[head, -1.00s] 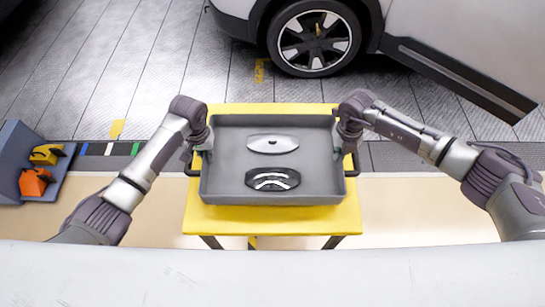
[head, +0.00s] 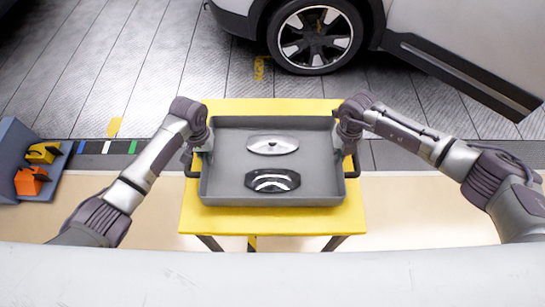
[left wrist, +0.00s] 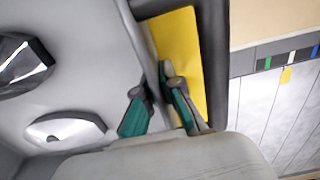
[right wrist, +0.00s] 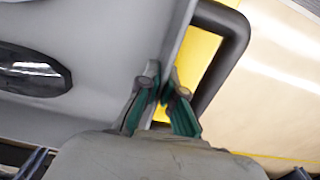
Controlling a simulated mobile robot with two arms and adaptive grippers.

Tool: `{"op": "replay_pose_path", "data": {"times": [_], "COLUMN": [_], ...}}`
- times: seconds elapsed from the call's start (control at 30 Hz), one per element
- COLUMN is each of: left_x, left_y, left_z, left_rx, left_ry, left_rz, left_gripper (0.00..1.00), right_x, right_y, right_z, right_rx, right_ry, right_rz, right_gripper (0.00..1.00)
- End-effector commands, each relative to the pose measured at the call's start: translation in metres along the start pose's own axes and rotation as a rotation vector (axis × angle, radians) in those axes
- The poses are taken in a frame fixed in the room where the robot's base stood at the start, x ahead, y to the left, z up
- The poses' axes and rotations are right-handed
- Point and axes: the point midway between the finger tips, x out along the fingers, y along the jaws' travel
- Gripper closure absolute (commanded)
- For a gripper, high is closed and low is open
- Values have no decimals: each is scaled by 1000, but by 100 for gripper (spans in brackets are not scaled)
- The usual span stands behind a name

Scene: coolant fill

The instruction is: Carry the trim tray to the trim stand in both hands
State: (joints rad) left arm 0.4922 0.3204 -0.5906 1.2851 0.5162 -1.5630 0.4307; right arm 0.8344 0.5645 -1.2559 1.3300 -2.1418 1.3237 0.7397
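The grey trim tray (head: 225,170) is level over a yellow stand (head: 270,220) in the head view. It holds a silver trim piece (head: 272,145) and a black trim piece with light stripes (head: 272,180). My left gripper (left wrist: 155,88) is closed with its green-padded fingers on either side of the tray's left wall. My right gripper (right wrist: 161,88) pinches the right wall in the same way. Both grip near the dark side handles, which show in the wrist views. The tray's underside is hidden, so I cannot tell whether it touches the stand.
A car with a dark wheel (head: 315,35) stands behind the stand across a grey plank floor. At the left, a blue-grey bin (head: 15,150) holds a yellow item (head: 42,152) and an orange item (head: 30,181). The beige floor either side of the stand is clear.

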Motion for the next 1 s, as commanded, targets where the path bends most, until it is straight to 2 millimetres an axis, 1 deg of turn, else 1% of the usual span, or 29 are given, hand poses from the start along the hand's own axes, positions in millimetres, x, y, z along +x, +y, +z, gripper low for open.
{"op": "replay_pose_path", "data": {"times": [0.27,0.3,0.37,0.4,0.47,0.7,0.8,0.87,0.97,1.0], "left_x": [14,17,15,15,15,14,11,6,-9,-17], "left_y": [-2,-3,-3,-2,-2,-1,0,0,0,0], "left_z": [-2,0,0,0,0,0,0,-1,-1,-1], "left_rx": [-3,-3,-3,-2,-2,-1,0,0,0,-1], "left_ry": [5,0,-1,-1,-1,0,0,2,4,4], "left_rz": [-4,-5,-5,-5,-4,-2,-1,0,1,0], "left_gripper": [100,94,84,77,69,69,69,69,69,69], "right_x": [14,17,15,15,15,14,14,14,14,14], "right_y": [-2,-3,-3,-3,-2,-1,0,0,0,0], "right_z": [2,0,0,0,0,0,0,0,0,0], "right_rx": [3,3,3,3,2,1,0,0,0,0], "right_ry": [-4,1,1,1,1,0,0,0,0,0], "right_rz": [-3,-6,-6,-5,-4,-2,-1,-1,-1,-1], "right_gripper": [100,94,84,77,69,69,69,69,69,69]}}
